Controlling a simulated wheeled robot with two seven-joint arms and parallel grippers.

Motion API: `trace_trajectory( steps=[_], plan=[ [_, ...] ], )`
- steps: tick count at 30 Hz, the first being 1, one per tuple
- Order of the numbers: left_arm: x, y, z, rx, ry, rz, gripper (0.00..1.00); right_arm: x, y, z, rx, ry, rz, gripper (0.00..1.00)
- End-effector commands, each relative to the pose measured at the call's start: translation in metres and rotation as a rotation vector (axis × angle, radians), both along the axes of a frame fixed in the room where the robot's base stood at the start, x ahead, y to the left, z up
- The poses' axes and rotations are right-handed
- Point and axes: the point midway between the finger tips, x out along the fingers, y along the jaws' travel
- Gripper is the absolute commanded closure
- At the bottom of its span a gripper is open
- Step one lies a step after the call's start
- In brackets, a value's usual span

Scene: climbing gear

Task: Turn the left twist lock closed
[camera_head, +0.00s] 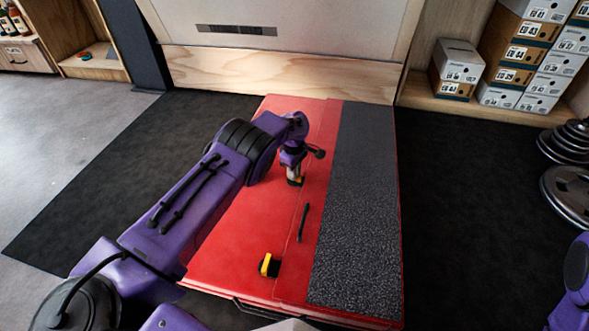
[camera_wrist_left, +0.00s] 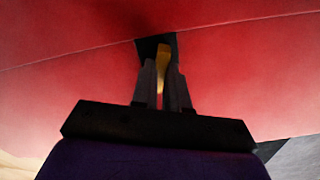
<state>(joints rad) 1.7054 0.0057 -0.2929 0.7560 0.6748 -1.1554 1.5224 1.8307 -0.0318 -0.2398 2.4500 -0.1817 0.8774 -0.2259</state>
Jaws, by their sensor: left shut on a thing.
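The far twist lock (camera_head: 296,182), black and yellow, sits on the red case lid (camera_head: 225,240). My left gripper (camera_head: 293,173) points down over it and is shut on its yellow lever. In the left wrist view, the yellow lever (camera_wrist_left: 163,55) stands between the two dark fingers of the gripper (camera_wrist_left: 163,88), with a black base behind it. The gripper partly hides this lock in the head view. A second black and yellow twist lock (camera_head: 269,265) sits near the front edge of the lid, with nothing touching it. My right gripper is not in view.
A black handle (camera_head: 303,222) lies on the lid between the locks and the grey textured strip (camera_head: 350,210). A wooden panel (camera_head: 290,75) stands behind the case. Boxes (camera_head: 520,60) fill a shelf at the back right; weight plates (camera_head: 568,195) lie at right.

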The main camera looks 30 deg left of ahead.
Motion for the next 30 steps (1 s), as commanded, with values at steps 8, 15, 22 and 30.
trace_trajectory(
  steps=[8,15,22,30],
  plan=[
    [-0.0010,0.0004,-0.0003,0.000,0.003,-0.262,1.00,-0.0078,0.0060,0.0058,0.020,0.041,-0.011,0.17],
    [-0.0010,0.0005,-0.0008,0.000,0.004,-0.490,1.00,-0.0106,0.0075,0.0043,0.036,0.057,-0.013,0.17],
    [-0.0012,0.0004,-0.0011,-0.001,0.005,-0.709,1.00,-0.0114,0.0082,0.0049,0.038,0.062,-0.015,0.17],
    [-0.0011,-0.0001,-0.0013,-0.001,0.004,-0.945,1.00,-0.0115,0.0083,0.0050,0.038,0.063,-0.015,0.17]
  ],
)
